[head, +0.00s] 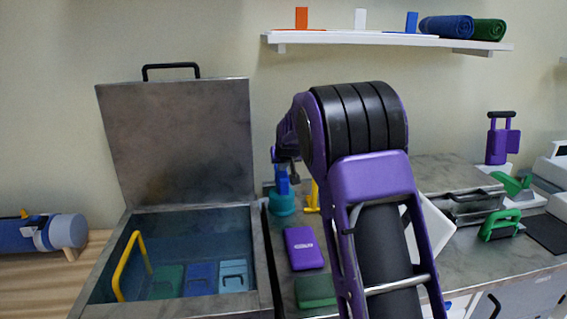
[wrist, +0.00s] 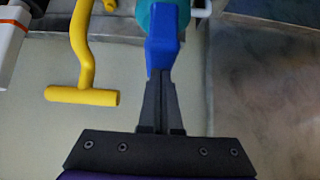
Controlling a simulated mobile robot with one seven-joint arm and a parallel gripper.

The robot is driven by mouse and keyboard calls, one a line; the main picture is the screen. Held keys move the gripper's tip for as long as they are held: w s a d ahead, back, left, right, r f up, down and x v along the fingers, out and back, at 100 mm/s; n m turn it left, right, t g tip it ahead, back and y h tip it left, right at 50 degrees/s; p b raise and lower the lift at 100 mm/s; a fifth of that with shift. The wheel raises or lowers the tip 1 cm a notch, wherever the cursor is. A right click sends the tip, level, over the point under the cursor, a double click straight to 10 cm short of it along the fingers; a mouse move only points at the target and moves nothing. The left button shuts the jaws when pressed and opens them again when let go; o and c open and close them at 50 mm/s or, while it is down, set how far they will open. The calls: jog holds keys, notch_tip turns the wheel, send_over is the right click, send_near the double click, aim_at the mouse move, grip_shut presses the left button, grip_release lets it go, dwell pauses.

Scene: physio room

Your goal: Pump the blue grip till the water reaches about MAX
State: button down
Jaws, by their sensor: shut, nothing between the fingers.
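The blue grip (head: 283,182) stands on a round teal pump body (head: 282,203) on the counter, right of the steel tank. In the wrist view the blue grip (wrist: 166,40) lies just beyond my fingertips, with the teal body (wrist: 160,8) behind it. My gripper (wrist: 157,80) is shut, with no grip between its fingers. Its tips line up with the grip's near end; I cannot tell whether they touch. The open steel tank (head: 262,270) has a bluish inside with coloured packs low in it. I cannot make out a water line or a MAX mark.
A yellow T-shaped handle (wrist: 84,96) stands left of the grip, close to my fingers. A white part with an orange stripe (wrist: 12,35) is at the upper left. A purple pack (head: 304,248) lies on the counter. The raised tank lid (head: 178,140) stands behind the tank.

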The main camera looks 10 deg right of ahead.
jog(key=v, duration=1.7)
jog(key=shift+s+p, duration=0.2)
jog(key=shift+p, duration=0.15)
jog(key=shift+r, duration=0.25)
dwell(0.4)
jog(key=w+r+p, duration=0.3)
jog(key=w+p, duration=0.1)
jog(key=w, duration=0.1)
jog(key=shift+w+a+r, duration=0.25)
jog(key=shift+w+r, duration=0.1)
jog(key=shift+r, duration=0.05)
